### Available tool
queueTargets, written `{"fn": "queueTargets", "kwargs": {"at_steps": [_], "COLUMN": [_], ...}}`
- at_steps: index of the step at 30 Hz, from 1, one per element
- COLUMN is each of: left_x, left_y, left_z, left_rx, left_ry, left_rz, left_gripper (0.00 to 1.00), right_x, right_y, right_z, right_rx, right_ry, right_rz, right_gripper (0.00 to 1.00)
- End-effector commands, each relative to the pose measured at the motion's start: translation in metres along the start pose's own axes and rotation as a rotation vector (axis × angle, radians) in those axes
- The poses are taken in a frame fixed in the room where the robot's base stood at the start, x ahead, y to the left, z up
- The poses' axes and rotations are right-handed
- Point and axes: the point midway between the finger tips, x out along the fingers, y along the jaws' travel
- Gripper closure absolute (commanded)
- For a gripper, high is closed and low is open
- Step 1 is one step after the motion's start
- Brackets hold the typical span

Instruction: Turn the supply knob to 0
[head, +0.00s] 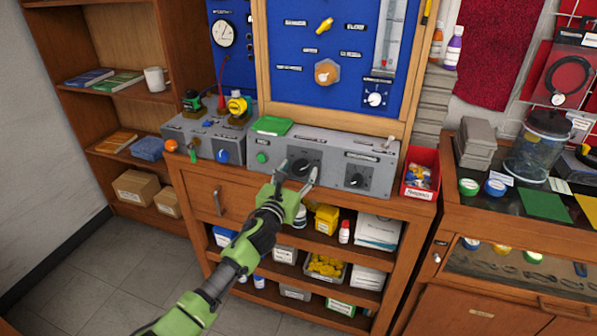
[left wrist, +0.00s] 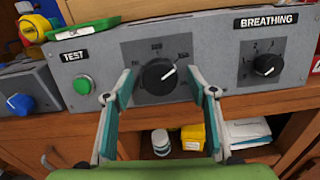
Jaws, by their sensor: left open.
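The grey test box (head: 345,150) sits on the wooden bench and carries a large black knob (head: 301,167) on a dark square plate. In the left wrist view this knob (left wrist: 158,77) has a white pointer mark aimed up and right. My left gripper (head: 297,180) is open in front of the box. In the left wrist view its fingertips stand on either side of the large knob; I cannot tell whether they touch it. My right gripper is not in view.
A green TEST button (left wrist: 82,86) is left of the large knob, and a smaller BREATHING knob (left wrist: 266,65) is right. A second grey box (head: 205,140) with valves stands left. A red bin (head: 420,172) stands right. A blue gauge panel (head: 335,60) rises behind.

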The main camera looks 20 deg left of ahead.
Motion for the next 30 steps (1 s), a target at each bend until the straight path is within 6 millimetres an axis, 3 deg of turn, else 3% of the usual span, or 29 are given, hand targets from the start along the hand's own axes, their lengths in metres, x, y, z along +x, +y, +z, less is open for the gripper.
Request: {"fn": "queueTargets", "kwargs": {"at_steps": [12,17,30], "left_x": [0.0075,0.0074,0.0072], "left_y": [-0.0001,-0.0001,-0.0004], "left_z": [0.0,0.0,-0.0004], "left_rx": [-0.002,-0.002,-0.06], "left_ry": [0.0,0.0,0.0], "left_rz": [0.0,0.0,0.012], "left_gripper": [0.48,0.86,0.86], "right_x": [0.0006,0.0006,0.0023], "right_y": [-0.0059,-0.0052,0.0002], "right_z": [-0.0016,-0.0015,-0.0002], "right_rx": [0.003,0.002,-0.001], "right_ry": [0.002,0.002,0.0], "right_rz": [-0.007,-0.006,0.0], "right_gripper": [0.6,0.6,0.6]}}
